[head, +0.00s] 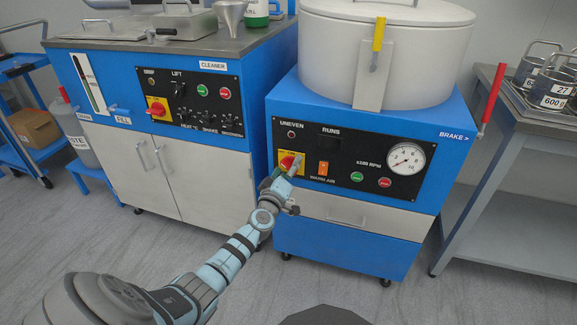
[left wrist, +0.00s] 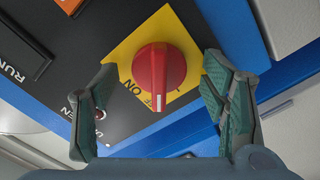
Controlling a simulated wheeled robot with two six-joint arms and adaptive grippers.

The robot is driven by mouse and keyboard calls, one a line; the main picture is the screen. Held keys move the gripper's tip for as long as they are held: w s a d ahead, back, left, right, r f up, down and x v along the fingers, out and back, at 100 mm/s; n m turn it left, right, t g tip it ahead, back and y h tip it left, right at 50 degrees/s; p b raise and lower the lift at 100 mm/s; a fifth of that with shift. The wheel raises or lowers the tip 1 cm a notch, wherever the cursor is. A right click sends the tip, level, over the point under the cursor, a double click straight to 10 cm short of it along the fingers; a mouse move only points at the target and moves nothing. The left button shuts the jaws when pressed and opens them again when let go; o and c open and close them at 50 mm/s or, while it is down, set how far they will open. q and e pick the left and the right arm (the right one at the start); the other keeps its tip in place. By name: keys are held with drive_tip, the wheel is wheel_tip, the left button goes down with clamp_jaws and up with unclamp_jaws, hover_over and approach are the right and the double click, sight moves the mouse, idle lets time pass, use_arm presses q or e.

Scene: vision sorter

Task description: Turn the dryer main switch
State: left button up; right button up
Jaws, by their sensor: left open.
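The dryer (head: 345,245) is the blue machine with a white drum at the right of the head view. Its main switch (head: 287,162) is a red knob on a yellow plate, at the left of the black panel. In the left wrist view the red knob (left wrist: 160,72) is large, and its white mark points down the picture. "ON" is legible beside it; other lettering is partly hidden. My left gripper (head: 292,172) is at the switch and partly covers it. Its green-padded fingers are open, one on each side of the knob, with visible gaps. My right gripper is not in view.
The orange warm air switch (head: 323,168) is close to the right of the main switch. A gauge (head: 405,158) and a yellow-handled lid latch (head: 377,45) are further right. The cleaner (head: 200,170) stands to the left, with its own red switch (head: 157,109). A red brake lever (head: 491,97) sticks up at right.

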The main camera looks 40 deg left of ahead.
sight(288, 169)
use_arm(q)
drive_tip(key=p+v, duration=0.3)
drive_tip(key=v, duration=0.3)
drive_tip(key=shift+s+d+r, duration=0.1)
drive_tip(key=shift+r, duration=0.05)
drive_tip(key=shift+s+d+p, duration=0.2)
drive_tip(key=shift+s+p, duration=0.1)
drive_tip(key=shift+s, duration=0.3)
